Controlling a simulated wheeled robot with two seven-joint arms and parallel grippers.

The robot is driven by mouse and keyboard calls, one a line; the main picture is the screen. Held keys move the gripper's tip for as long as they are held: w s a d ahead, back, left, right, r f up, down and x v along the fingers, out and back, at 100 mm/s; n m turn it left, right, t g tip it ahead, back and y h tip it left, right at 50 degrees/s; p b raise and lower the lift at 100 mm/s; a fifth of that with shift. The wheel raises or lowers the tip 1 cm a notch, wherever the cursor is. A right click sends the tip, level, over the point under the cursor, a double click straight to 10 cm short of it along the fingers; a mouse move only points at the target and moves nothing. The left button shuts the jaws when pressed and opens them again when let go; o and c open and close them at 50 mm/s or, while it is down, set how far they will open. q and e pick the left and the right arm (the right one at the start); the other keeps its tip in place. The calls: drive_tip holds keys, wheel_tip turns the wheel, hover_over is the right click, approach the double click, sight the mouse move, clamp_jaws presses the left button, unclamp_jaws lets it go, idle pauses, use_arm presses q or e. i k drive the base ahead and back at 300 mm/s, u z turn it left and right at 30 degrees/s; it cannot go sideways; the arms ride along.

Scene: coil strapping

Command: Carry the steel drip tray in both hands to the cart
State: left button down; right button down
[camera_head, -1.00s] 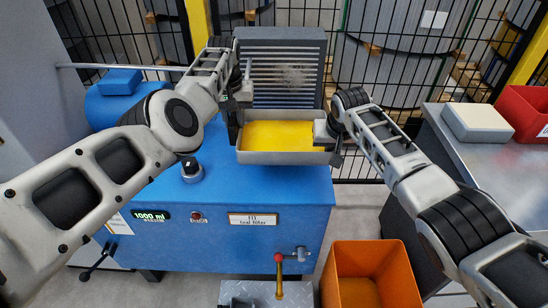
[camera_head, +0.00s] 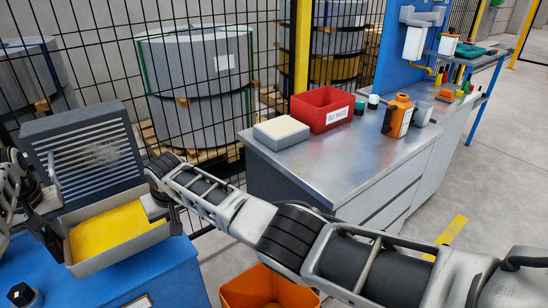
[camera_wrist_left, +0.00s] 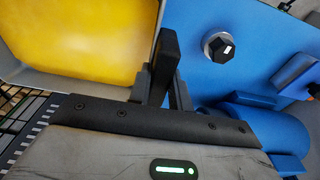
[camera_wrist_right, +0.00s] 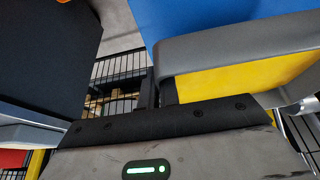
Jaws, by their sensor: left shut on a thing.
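The steel drip tray (camera_head: 77,267) holds yellow liquid or a yellow bottom. It is at the front of the blue cabinet (camera_head: 170,280), below a slatted grey panel (camera_head: 90,150). My left gripper (camera_head: 50,232) is at the tray's left side; in the left wrist view its fingers (camera_wrist_left: 170,85) are shut on the tray's wall. My right gripper (camera_head: 165,205) is at the tray's right end. In the right wrist view its fingers (camera_wrist_right: 158,92) are close together at the tray's wall (camera_wrist_right: 230,50); whether they pinch it is unclear. I cannot make out a cart.
An orange bin (camera_head: 265,290) stands on the floor below my right arm. A steel bench (camera_head: 350,150) at right holds a red box (camera_head: 322,108), a beige block (camera_head: 281,132) and an orange bottle (camera_head: 397,115). Wire fencing and coils (camera_head: 195,85) stand behind. Floor at far right is clear.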

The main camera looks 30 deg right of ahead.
sight(345, 156)
drive_tip(key=k, duration=0.35)
drive_tip(key=u, duration=2.45)
drive_tip(key=k, duration=2.25)
drive_tip(key=z, duration=2.3)
